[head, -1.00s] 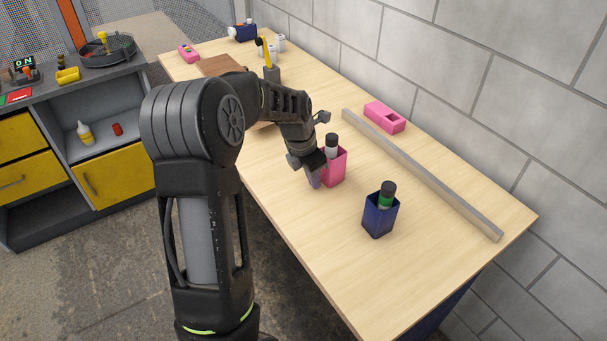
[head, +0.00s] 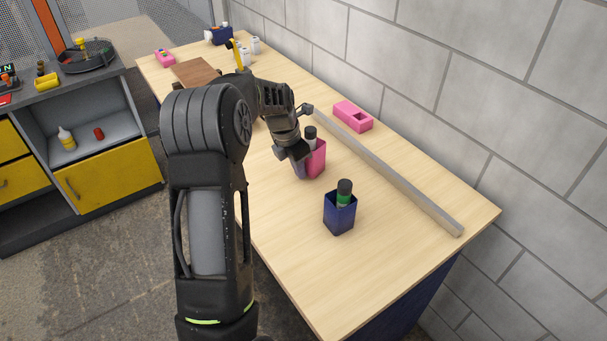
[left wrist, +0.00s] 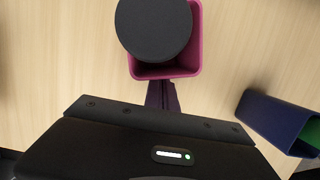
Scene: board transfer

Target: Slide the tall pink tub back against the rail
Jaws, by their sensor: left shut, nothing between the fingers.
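The tall pink tub (head: 317,160) stands upright on the wooden table, holding a bottle with a black cap (head: 310,132). A strip of bare table lies between the tub and the long grey rail (head: 390,175). My left gripper (head: 301,173) is shut and empty, low at the side of the tub away from the rail. In the left wrist view, the closed fingers (left wrist: 162,96) sit right at the wall of the pink tub (left wrist: 168,71); whether they touch is hard to tell. The black cap (left wrist: 153,28) hides much of the tub's opening. My right gripper is out of view.
A dark blue tub (head: 340,216) with a green, black-capped bottle stands nearer the front. A pink block (head: 352,116) lies beyond the rail, by the grey block wall. A brown board (head: 195,72) lies farther back. Table between the blue tub and rail is clear.

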